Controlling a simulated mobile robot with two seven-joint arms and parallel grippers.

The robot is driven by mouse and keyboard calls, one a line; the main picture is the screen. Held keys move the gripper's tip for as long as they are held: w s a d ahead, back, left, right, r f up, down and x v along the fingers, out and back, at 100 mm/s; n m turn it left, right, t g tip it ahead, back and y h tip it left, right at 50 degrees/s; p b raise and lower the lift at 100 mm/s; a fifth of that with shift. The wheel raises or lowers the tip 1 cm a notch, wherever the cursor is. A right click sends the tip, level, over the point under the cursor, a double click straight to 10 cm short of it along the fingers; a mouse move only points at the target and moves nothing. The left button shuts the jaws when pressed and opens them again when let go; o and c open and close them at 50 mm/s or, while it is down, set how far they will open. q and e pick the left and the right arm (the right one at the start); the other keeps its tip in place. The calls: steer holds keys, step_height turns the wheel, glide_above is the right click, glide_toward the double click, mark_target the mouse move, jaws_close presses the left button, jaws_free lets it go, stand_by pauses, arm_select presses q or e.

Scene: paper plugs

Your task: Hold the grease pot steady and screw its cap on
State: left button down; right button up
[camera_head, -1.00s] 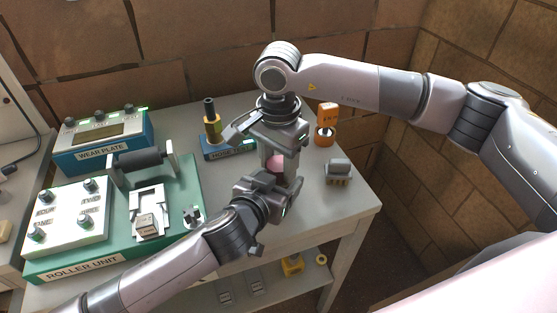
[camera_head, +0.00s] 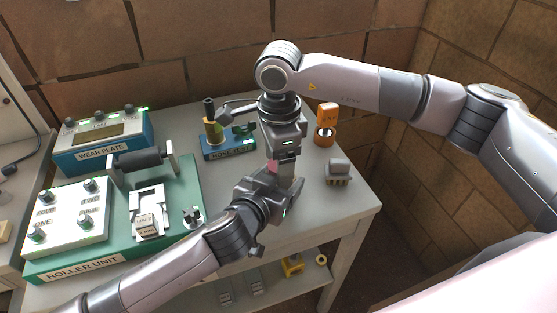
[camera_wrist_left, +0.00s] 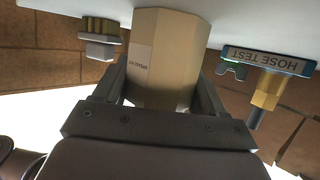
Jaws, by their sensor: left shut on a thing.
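The grease pot (camera_wrist_left: 170,58) is a beige faceted pot with a small label. In the left wrist view, which is upside down, it stands on the table between my left gripper's fingers. My left gripper (camera_wrist_left: 162,85) is shut on it; its palm hides the pot's mouth. In the head view my left gripper (camera_head: 282,184) is low over the table and mostly hides the pot. My right gripper (camera_head: 284,150) points down directly above the pot. A small pinkish patch (camera_head: 273,166) shows between the grippers. I cannot make out the cap or whether the right jaws are closed.
The blue hose test block (camera_head: 228,146) with its brass fitting stands close behind left. A grey brush-like block (camera_head: 338,172) and an orange item (camera_head: 326,120) stand to the right. The green roller unit (camera_head: 180,222) fills the table's left. Bare table (camera_head: 318,215) lies front right.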

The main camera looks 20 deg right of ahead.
steer(key=shift+s+a, duration=0.1)
steer(key=shift+r, duration=2.2)
steer(key=shift+c, duration=0.4)
steer(key=n, duration=0.1)
steer(key=r+n, duration=0.1)
steer(key=n, duration=0.1)
steer(key=r+n, duration=0.1)
steer(key=n, duration=0.2)
steer(key=r+n, duration=0.1)
steer(key=n, duration=0.2)
steer(key=shift+r+n, duration=0.25)
steer(key=shift+n, duration=0.15)
steer(key=shift+f, duration=0.1)
steer(key=shift+f, duration=3.95)
steer(key=shift+c, duration=0.3)
